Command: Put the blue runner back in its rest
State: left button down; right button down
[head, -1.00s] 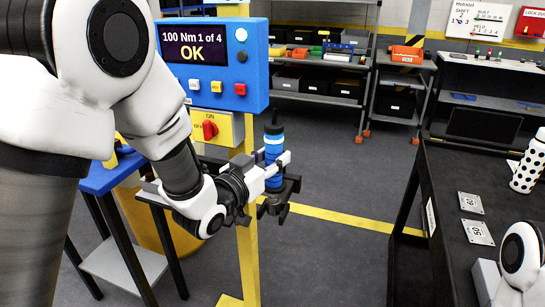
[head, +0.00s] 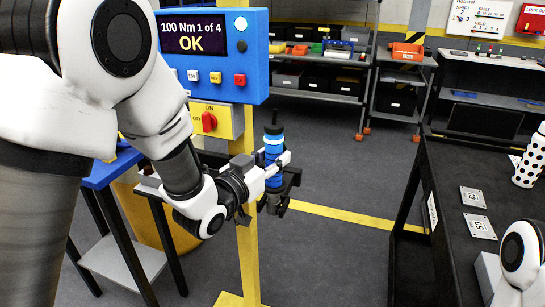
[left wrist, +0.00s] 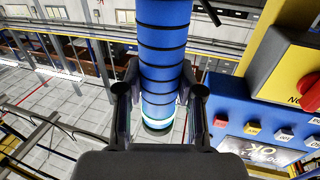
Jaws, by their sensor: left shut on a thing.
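The blue runner (head: 274,152), an upright blue cylinder with dark bands, a light cyan ring and a dark tip, is in the middle of the head view. My left gripper (head: 274,171) is shut around its body from the left. In the left wrist view the runner (left wrist: 163,55) stands between the two fingers (left wrist: 160,98). My right gripper is out of view.
A blue control panel (head: 222,85) with a display reading "100 Nm 1 of 4 OK" is on the yellow post (head: 248,255), close to my left arm. A yellow switch box (head: 222,121) hangs below. A dark table (head: 465,172) stands right; open floor (head: 345,180) lies between.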

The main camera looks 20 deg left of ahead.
aim_at(269, 131)
pick_arm(q)
jog(key=shift+f+b, duration=1.4)
jog(key=shift+f, duration=0.2)
jog(key=c, duration=0.7)
grip_release()
jog(key=shift+o, duration=0.2)
jog(key=shift+f, duration=0.15)
notch_tip(269, 131, up, 10)
jog(key=shift+r, duration=0.15)
